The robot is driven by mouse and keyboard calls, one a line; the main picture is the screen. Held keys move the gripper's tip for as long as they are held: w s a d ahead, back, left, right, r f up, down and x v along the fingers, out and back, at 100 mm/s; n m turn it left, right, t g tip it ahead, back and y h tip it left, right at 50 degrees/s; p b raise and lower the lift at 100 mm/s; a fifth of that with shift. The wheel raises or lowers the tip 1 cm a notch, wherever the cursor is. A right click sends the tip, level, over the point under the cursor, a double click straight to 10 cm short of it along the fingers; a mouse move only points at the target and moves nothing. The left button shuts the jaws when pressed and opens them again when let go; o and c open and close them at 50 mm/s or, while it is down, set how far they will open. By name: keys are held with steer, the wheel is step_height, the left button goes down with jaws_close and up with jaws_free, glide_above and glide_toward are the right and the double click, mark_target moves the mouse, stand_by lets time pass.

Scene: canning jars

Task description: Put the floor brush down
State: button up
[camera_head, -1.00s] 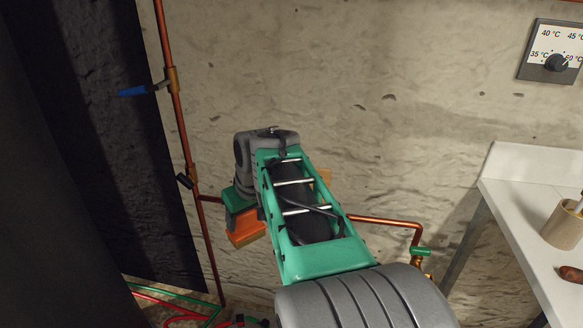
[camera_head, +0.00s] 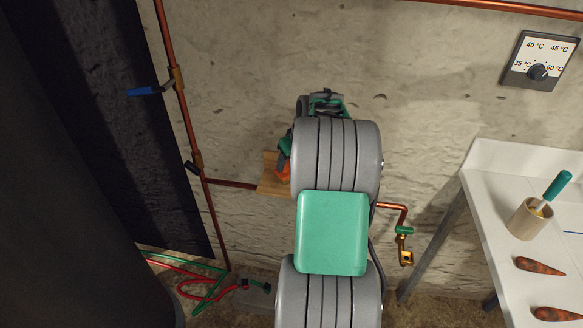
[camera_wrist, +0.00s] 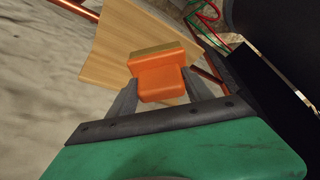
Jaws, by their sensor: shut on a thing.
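The floor brush appears to be the orange block (camera_wrist: 160,82) with a tan far part in the wrist view. My gripper (camera_wrist: 162,80) is shut on its narrower orange part, one dark finger on each side. A light wooden board (camera_wrist: 112,46) lies beyond the brush and fills much of the picture behind it. In the head view a little orange of the brush (camera_head: 284,154) shows left of my arm, over the board (camera_head: 270,182) by the wall. My arm hides most of the gripper there. I cannot tell whether brush and board touch.
A white table (camera_head: 500,270) at the right holds a cup with a green-handled tool (camera_head: 525,219) and brown tapered pieces (camera_head: 539,265). Copper pipes (camera_head: 183,120) run along the stone wall. Red and green hoses (camera_head: 205,277) lie low at left. A dial panel (camera_head: 540,61) hangs upper right.

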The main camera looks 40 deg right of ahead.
steer(key=shift+w+d+f, duration=0.15)
steer(key=shift+f, duration=0.7)
steer(key=shift+w+d+f, duration=0.2)
steer(key=shift+f, duration=0.6)
steer(key=shift+w+d+f, duration=0.15)
steer(key=shift+f, duration=0.7)
steer(key=o, duration=1.2)
steer(key=shift+s+r, duration=0.1)
steer(key=shift+r, duration=0.4)
steer(key=d+v, duration=0.1)
steer(key=v, duration=1)
steer(key=a+r, duration=0.2)
steer(key=a, duration=1.8)
steer(key=shift+n+g+y, duration=0.3)
steer(key=shift+n+g, duration=0.4)
steer(key=shift+n, duration=0.1)
steer(key=shift+s+a+f+p, duration=0.15)
steer(key=shift+s+a+p, duration=0.25)
steer(key=shift+s+a, duration=2.1)
steer(key=shift+s+a+f+p, duration=0.2)
steer(key=shift+s+a+p, duration=0.25)
steer(key=shift+s+a, duration=2)
steer(key=shift+s+a+f+p, duration=0.15)
steer(key=shift+s+a+p, duration=0.25)
steer(key=shift+s+a, duration=2.05)
